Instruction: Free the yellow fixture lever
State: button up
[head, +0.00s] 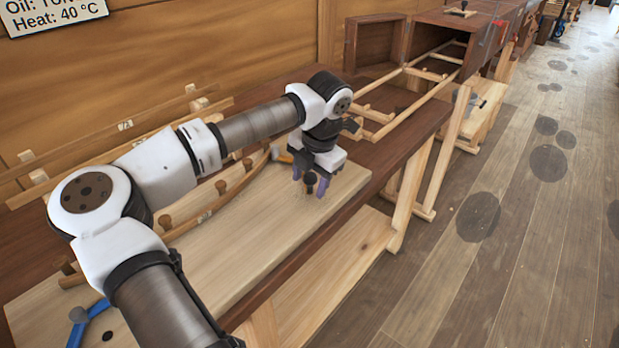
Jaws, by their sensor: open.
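My gripper (310,187) points down over the right end of a pale wooden board (235,255) on the bench. Its purple-tipped fingers are open, with a dark round knob (310,180) between them. I cannot tell whether the fingers touch the knob or what it is fixed to. A small orange-yellow and blue part (283,155) shows just behind and left of the gripper, partly hidden by my arm. No yellow lever shows clearly. A blue lever-like part (88,322) with a grey round knob is at the board's lower left.
A curved wooden strip with pegs (215,205) lies along the board's back edge, partly behind my arm. Wooden rails and open dark boxes (375,45) stand farther along the bench. The board's front middle is clear. Open floor (510,250) lies to the right.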

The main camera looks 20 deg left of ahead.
jog(key=shift+f, duration=0.4)
jog(key=shift+c, duration=0.3)
grip_shut()
jog(key=shift+w, duration=0.15)
